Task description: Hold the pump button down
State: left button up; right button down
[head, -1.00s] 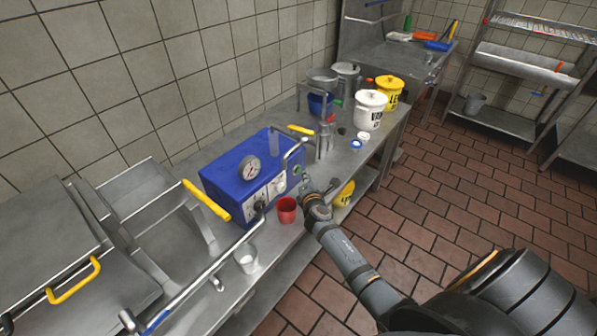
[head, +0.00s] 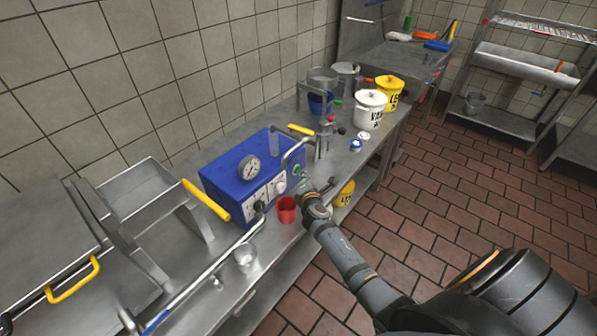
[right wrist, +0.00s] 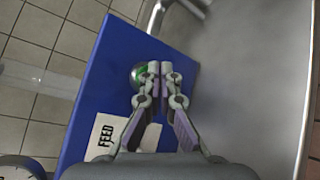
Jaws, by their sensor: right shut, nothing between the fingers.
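A blue pump box (head: 222,182) with a round gauge stands on the steel counter. A green button (head: 296,169) sits on its right end. The button (right wrist: 138,74) also shows in the right wrist view, with a FEED label lower on the same blue face (right wrist: 95,85). My right gripper (head: 304,181) is shut and empty, pointing at that end of the box. In the right wrist view its closed fingertips (right wrist: 160,68) overlap the right side of the button. I cannot tell whether they touch it or whether it is pressed. My left gripper is not in view.
A red cup (head: 286,211) stands just in front of the box and a clear cup (head: 245,257) farther left. A bent metal pipe (head: 291,151) rises by the button. White (head: 369,112) and yellow (head: 389,94) buckets stand farther back on the counter.

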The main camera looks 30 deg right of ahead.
jog(key=shift+w+a, duration=0.2)
jog(key=shift+w, duration=0.25)
dwell(0.7)
dwell(4.8)
jog(key=shift+s+d, duration=0.35)
jog(key=shift+s, duration=0.45)
jog(key=shift+s+d+p, duration=0.15)
jog(key=shift+s+d, duration=0.15)
jog(key=shift+s, duration=0.45)
jog(key=shift+s+d+p, duration=0.2)
jog(key=shift+s+d, duration=0.15)
jog(key=shift+s, duration=0.45)
jog(key=shift+s+d+p, duration=0.15)
jog(key=shift+s+d, duration=0.15)
jog(key=shift+s, duration=0.45)
jog(key=shift+s, duration=0.1)
